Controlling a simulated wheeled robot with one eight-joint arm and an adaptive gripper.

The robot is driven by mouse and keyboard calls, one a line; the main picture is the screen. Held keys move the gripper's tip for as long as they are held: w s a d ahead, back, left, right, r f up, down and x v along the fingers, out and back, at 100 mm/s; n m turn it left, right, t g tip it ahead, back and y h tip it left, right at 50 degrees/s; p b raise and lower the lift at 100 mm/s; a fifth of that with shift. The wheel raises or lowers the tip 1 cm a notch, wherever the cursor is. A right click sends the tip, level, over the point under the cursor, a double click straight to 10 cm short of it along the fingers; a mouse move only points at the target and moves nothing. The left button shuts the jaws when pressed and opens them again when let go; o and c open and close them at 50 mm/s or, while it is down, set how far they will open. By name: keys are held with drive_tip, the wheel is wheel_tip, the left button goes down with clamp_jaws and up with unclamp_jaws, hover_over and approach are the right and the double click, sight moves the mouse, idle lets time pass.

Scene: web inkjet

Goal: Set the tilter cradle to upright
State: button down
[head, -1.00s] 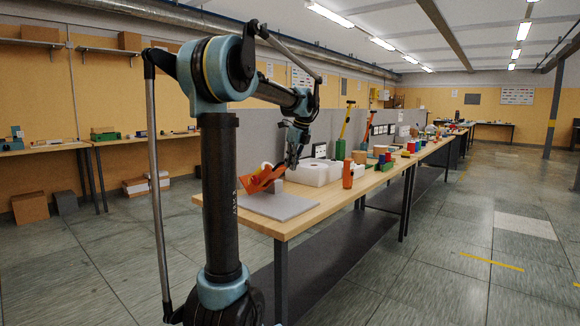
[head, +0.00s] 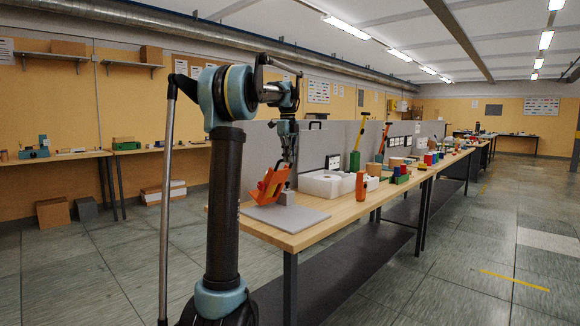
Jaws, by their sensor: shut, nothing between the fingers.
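The tilter has an orange cradle (head: 271,186) mounted by a small grey block (head: 287,197) on a flat grey base plate (head: 305,219), at the near end of the wooden bench. The cradle leans at a steep slant, and something red and small shows at its left edge. My gripper (head: 289,166) is shut and empty, pointing down at the cradle's upper right side. It is very close to the cradle; I cannot tell whether they touch.
A white tray (head: 326,184) and an upright orange cylinder (head: 360,187) stand right of the tilter. A grey partition (head: 258,150) runs behind. The floor at right is open.

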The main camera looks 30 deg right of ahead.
drive_tip(key=w+a+r, duration=0.1)
drive_tip(key=w+r, duration=0.1)
drive_tip(key=w, duration=0.4)
drive_tip(key=w+a+r, duration=0.2)
drive_tip(key=w, duration=0.5)
drive_tip(key=shift+w+a, duration=0.15)
drive_tip(key=shift+w+a+r, duration=0.1)
drive_tip(key=shift+r, duration=0.05)
idle(0.3)
drive_tip(key=s+d+r, duration=0.1)
drive_tip(key=s+r, duration=0.1)
drive_tip(key=s, duration=0.2)
drive_tip(key=w+r, duration=0.4)
drive_tip(key=r, duration=0.3)
drive_tip(key=shift+a, duration=0.3)
